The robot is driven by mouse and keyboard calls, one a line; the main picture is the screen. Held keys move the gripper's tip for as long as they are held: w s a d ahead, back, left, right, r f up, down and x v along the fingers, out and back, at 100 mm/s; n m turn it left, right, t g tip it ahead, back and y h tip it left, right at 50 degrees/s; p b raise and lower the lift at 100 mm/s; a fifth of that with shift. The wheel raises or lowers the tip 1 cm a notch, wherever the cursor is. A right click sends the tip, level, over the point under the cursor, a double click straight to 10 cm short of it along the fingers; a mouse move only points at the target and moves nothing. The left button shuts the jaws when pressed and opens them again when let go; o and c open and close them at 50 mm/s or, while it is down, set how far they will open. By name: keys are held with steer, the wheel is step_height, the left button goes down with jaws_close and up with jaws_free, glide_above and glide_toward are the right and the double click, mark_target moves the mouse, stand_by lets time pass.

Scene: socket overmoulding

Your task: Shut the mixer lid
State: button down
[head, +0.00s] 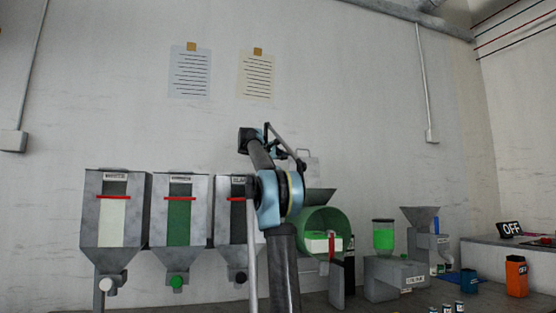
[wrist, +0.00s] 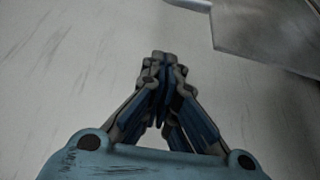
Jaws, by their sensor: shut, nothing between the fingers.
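The mixer is most likely the green round drum (head: 345,222), right of my arm in the head view. Its open front shows a white and bright green inside. A dark grey sloped panel (head: 322,194) stands above the drum and looks like its raised lid, partly hidden by my arm. My gripper (wrist: 160,62) is shut and empty in the wrist view, with a pale wall behind it. A flat grey metal sheet (wrist: 270,32) shows at the upper right there, apart from the fingertips; it may be the lid. In the head view my arm hides much of the gripper.
Three grey hoppers, white (head: 112,222), green (head: 179,222) and black (head: 230,225), hang left of my arm. A grey machine with a green jar (head: 383,237) and a funnel machine (head: 420,222) stand right of the drum. An orange bin (head: 516,277) is far right.

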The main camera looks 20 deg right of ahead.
steer(key=shift+s+d+r, duration=0.1)
steer(key=shift+s+d, duration=0.05)
steer(key=shift+s, duration=0.5)
steer(key=shift+s+d+r, duration=0.15)
steer(key=shift+s, duration=0.5)
steer(key=shift+s+d+r, duration=0.1)
steer(key=shift+s+d, duration=0.05)
steer(key=shift+s, duration=0.5)
steer(key=shift+a, duration=0.1)
